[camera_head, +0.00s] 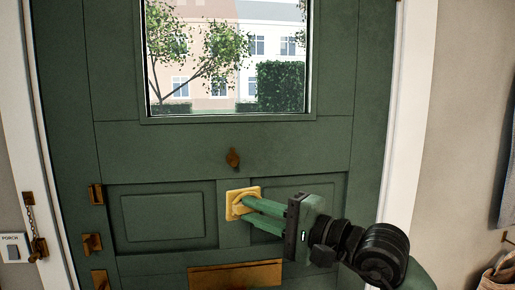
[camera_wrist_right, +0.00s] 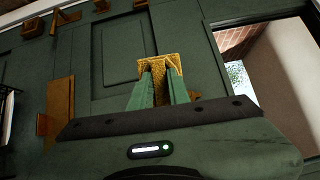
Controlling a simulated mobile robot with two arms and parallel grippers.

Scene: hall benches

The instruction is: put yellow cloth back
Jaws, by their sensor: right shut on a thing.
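The yellow cloth (camera_head: 234,209) is a small, roughly square piece in front of the green door (camera_head: 180,135), below the brass fitting at its middle. My right gripper (camera_head: 249,206) comes in from the lower right, and its green fingers are shut on the cloth. In the right wrist view the cloth (camera_wrist_right: 160,60) spreads beyond the fingertips (camera_wrist_right: 160,80), with the door behind it. I cannot tell whether the cloth touches the door. The fingers hide part of it. My left gripper is not in view.
The brass fitting (camera_head: 232,158) and a brass letter plate (camera_head: 236,275) are on the door. Brass latches (camera_head: 92,243) and a door chain (camera_head: 31,220) are at the left, near a switch marked PORCH (camera_head: 13,250). A bag (camera_head: 500,275) hangs at the lower right edge.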

